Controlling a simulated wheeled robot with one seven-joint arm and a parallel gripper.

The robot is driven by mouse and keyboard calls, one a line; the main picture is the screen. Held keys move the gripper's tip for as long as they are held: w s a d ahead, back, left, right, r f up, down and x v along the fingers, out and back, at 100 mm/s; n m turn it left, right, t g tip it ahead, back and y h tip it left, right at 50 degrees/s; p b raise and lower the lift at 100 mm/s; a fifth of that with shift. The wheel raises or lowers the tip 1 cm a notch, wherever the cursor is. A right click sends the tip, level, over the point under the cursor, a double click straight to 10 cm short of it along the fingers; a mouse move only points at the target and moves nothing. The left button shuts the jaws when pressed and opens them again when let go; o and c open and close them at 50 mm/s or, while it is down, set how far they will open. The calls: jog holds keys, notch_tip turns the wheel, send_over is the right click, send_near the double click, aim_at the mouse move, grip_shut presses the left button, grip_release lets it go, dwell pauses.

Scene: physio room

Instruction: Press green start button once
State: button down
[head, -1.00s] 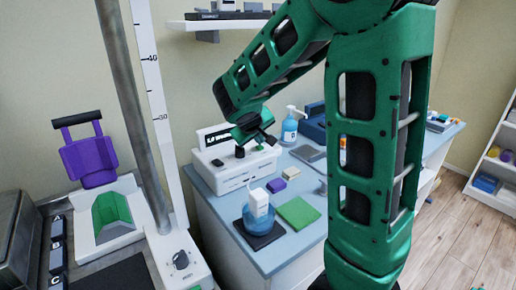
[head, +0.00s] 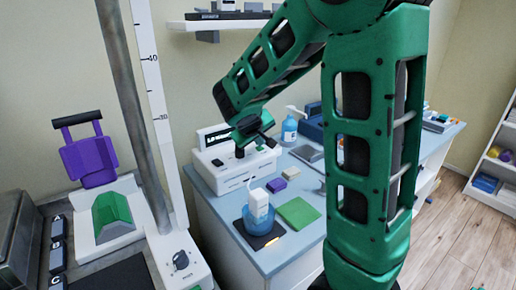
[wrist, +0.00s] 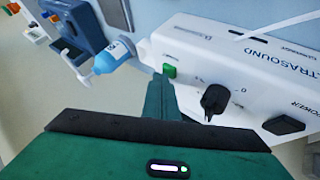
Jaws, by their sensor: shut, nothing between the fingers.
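The white ultrasound unit (head: 232,176) stands on the blue-topped counter, and it fills the right of the wrist view (wrist: 235,55). Its green button (wrist: 169,70) sits near the left end of the face, beside a black knob (wrist: 215,100). My gripper (wrist: 160,82) is shut and empty, its green fingers reaching toward the button. The tip looks very close to the button; I cannot tell whether they touch. In the head view, my gripper (head: 270,142) hangs over the unit's right end and the button is hidden behind it.
A dark pad (head: 258,238) with a blue vessel and white bottle (head: 258,204) stands in front of the unit. A green pad (head: 298,212) and purple block (head: 277,185) lie nearby. A blue pump bottle (head: 289,130) stands behind, right of my gripper.

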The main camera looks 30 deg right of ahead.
aim_at(259, 149)
jog(key=shift+r, duration=0.85)
notch_tip(259, 149, up, 5)
dwell(0.6)
dwell(0.6)
jog(key=s+d+f+m+g+y, duration=0.1)
jog(key=s+f+m+g, duration=0.1)
jog(key=s, duration=0.6)
jog(key=s+d+f+m+g+y, duration=0.1)
jog(key=s+f+y, duration=0.1)
jog(key=s, duration=0.6)
jog(key=s+a+f+m+g+y, duration=0.1)
jog(key=s+a+f+y, duration=0.1)
jog(key=s, duration=0.7)
jog(key=s+a+f+m+g+y, duration=0.2)
jog(key=s+a, duration=0.2)
jog(key=s, duration=0.6)
jog(key=shift+s, duration=0.15)
